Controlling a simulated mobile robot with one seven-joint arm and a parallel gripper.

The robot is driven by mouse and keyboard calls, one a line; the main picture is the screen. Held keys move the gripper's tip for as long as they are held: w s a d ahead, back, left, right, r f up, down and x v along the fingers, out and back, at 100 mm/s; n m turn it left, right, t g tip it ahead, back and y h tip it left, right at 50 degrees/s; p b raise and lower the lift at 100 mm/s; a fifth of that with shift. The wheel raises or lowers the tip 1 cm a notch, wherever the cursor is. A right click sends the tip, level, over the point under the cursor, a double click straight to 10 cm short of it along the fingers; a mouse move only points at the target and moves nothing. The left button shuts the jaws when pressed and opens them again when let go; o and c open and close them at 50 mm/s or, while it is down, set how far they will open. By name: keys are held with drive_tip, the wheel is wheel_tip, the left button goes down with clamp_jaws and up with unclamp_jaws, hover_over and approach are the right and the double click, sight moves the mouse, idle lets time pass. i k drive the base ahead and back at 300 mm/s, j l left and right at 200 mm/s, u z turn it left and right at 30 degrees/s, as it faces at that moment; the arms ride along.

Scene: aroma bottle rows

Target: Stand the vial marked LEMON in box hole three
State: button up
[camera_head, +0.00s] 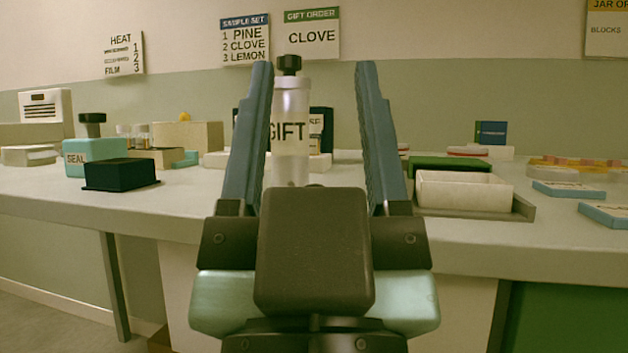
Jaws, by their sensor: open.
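My gripper (314,68) is in the middle of the view, its two blue-grey fingers upright and spread wide apart. A clear bottle marked GIFT (291,112) with a black cap shows between the fingers; I cannot tell its depth relative to them, but neither finger is seen closed on it. Several small capped vials (140,132) stand at the back left, too small to read. I see no vial that I can read as LEMON. A low tan box (157,154) is in front of them; no numbered holes can be made out. The gripper body hides part of the counter.
A sample set sign (245,40) lists PINE, CLOVE, LEMON as 1, 2, 3. A SEAL bottle (97,152) and a dark block (121,174) stand left. An open cream box (463,192) and blue-edged tiles (569,190) are right. The counter's left front (190,196) is clear.

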sight(164, 157)
drive_tip(key=i+l+u, duration=0.1)
drive_tip(key=l+u, duration=0.4)
drive_tip(key=l, duration=0.15)
drive_tip(key=l+u, duration=0.5)
drive_tip(key=k+l+u, duration=0.2)
drive_tip(key=l+u, duration=0.3)
drive_tip(key=l, duration=0.25)
